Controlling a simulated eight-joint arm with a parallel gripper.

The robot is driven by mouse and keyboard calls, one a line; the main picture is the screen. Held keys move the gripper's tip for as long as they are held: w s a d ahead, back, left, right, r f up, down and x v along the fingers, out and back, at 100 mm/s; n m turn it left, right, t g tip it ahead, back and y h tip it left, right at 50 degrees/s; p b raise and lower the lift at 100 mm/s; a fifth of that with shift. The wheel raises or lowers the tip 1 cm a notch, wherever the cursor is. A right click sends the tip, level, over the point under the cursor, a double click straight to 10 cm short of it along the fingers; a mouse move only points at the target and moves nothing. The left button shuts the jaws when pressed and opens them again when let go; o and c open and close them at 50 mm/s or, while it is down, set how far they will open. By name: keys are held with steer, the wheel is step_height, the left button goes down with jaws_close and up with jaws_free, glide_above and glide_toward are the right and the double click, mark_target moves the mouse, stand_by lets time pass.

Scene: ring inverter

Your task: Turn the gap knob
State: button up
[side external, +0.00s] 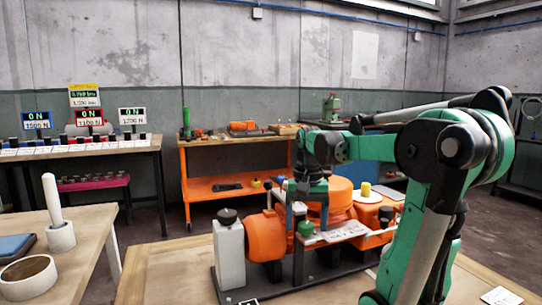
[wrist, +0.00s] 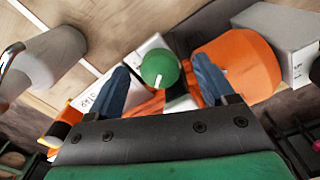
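A round green knob (wrist: 160,68) with a white pointer mark shows in the wrist view, between the fingertips of my gripper (wrist: 162,66). The gripper's two blue fingers are open, with a gap on each side of the knob. In the side view a green knob (side external: 306,229) sits on the front of the orange machine (side external: 335,205), and my gripper (side external: 293,218) points down just above and beside it. The white labels (wrist: 152,48) near the knob are too small to read, so I cannot confirm which knob is the gap knob.
A yellow knob (side external: 365,189) and a dark knob (side external: 386,213) stand on the machine's right side. A grey-white post with a black top (side external: 229,250) stands at its left. A wooden table with a white peg (side external: 55,205) is further left.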

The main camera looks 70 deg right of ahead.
mark_target(306, 224)
steer(key=shift+r, duration=2.8)
steer(key=n, duration=0.4)
steer(key=shift+f+n, duration=0.15)
steer(key=shift+n, duration=0.35)
steer(key=shift+f, duration=2.7)
